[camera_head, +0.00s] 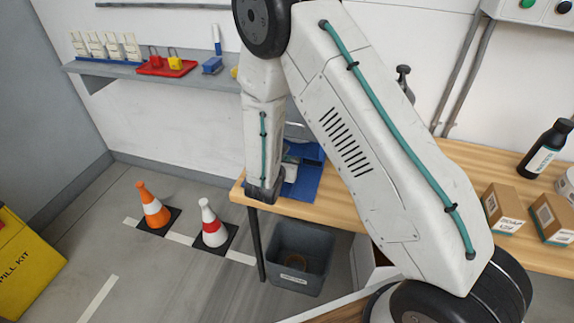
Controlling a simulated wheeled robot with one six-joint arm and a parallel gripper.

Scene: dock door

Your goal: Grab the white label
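I cannot make out for certain which thing is the white label. A small pale grey-white item (290,170) lies at the blue mat (306,180) on the wooden bench, partly covered by my arm. Several white tag-like pieces (104,46) stand in a row on a blue base on the wall shelf. My arm bends over from the right, and its dark end, my gripper (263,190), points down at the bench's left corner, beside the mat. Its fingers are not distinct, so its opening and anything held are unclear.
The wooden bench (450,165) carries cardboard boxes (503,208) and a dark bottle (545,148) at right. A grey bin (300,258) stands below. An orange cone (152,208), a white-red cone (212,226) and a yellow spill kit (22,255) stand on the floor. The shelf (215,82) holds padlocks.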

